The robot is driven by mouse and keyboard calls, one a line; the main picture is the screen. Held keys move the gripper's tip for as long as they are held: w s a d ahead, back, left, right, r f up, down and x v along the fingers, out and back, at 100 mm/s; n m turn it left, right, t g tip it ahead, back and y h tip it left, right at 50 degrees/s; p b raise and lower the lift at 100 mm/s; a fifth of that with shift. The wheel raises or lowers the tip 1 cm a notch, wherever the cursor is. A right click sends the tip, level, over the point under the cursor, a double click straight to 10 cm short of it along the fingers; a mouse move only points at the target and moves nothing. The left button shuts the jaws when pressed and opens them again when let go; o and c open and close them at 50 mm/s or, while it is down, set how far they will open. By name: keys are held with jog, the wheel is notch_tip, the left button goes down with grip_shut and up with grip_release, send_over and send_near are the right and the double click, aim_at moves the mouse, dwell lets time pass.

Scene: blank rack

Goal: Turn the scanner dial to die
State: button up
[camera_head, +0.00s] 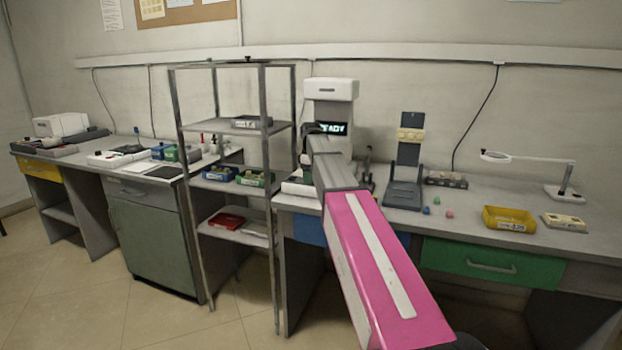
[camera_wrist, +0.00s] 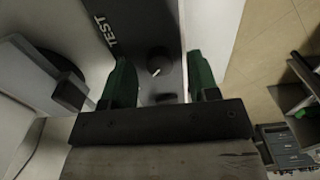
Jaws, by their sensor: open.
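The scanner (camera_head: 331,90) is a white machine on the right bench, with a lit display partly covered by my arm; the letters "EADY" show. In the wrist view a dark panel (camera_wrist: 125,22) carries the word "TEST". A round dark dial (camera_wrist: 159,62) with a short white mark sits on it, between the fingers in the picture. My gripper (camera_wrist: 161,75) is open, with its two green fingers on either side of the dial and a gap to each. Whether they reach around it in depth I cannot tell. No "die" label is visible. In the head view my arm hides the dial.
A metal shelf rack (camera_head: 265,170) stands just left of the scanner. To the right on the bench are a dark stand (camera_head: 404,192), small coloured cubes (camera_head: 436,200), a yellow bin (camera_head: 508,219) and a magnifier lamp (camera_head: 530,159). A grey arm-like part (camera_wrist: 70,95) lies left in the wrist view.

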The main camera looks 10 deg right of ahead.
jog(key=shift+f, duration=0.3)
jog(key=c, duration=0.9)
jog(key=shift+c, duration=0.2)
jog(key=m, duration=0.4)
jog(key=shift+m, duration=2.3)
